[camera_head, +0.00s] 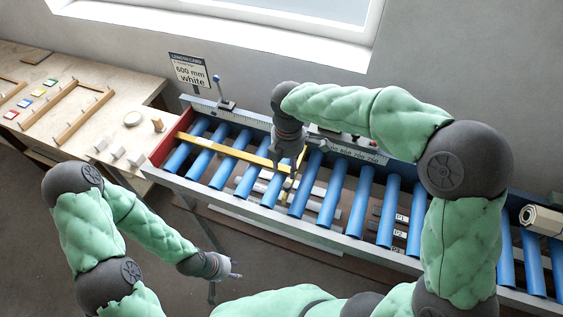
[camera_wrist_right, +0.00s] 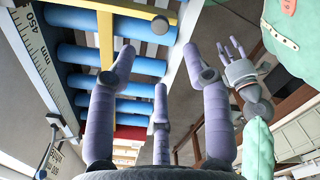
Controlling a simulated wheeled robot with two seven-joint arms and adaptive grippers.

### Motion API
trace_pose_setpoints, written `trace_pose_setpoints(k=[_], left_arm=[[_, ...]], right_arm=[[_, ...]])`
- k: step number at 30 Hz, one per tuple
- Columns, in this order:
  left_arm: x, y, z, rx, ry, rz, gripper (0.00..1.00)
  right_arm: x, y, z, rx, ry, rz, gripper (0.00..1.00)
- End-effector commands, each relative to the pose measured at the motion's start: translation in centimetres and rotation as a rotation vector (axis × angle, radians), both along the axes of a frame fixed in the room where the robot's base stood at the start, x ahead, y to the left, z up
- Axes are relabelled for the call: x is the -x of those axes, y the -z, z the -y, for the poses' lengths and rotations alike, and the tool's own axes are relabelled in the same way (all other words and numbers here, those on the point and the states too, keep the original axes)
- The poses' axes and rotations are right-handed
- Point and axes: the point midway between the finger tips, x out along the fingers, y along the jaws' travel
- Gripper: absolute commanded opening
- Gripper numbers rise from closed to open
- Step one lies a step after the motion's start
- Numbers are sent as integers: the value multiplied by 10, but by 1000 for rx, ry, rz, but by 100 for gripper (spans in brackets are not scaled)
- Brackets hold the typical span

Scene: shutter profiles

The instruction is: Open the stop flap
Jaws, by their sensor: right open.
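A long yellow bar (camera_head: 228,151) lies across the blue rollers near the red end of the conveyor. A short yellow piece (camera_head: 287,186) crosses near its right end; I cannot tell for sure which part is the stop flap. My right gripper (camera_head: 289,162) is over the rollers, close to where the yellow parts meet, and partly hides them. In the right wrist view its fingers are spread and empty, with a yellow bar (camera_wrist_right: 106,42) beyond them; contact is unclear. My left gripper (camera_head: 234,268) hangs in front of the conveyor, fingers apart and empty.
A scale rail with a blue-knobbed lever (camera_head: 217,82) runs along the conveyor's back edge, below a sign (camera_head: 189,72) reading "600 mm white". A workbench (camera_head: 75,75) with wooden frames stands at left. A pale rolled profile (camera_head: 541,219) lies at far right.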

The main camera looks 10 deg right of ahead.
Motion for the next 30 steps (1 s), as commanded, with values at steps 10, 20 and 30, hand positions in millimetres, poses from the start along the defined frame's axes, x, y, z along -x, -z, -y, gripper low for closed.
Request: trace_pose_setpoints(k=[10,20,30], left_arm=[[2,-1,0,1,1,-4,40],[1,-1,0,1,1,-3,40],[1,-1,0,1,1,-3,40]], right_arm=[[1,28,1,2,-4,-3,50],[1,84,1,1,-2,-2,50],[1,106,0,1,-2,2,50]])
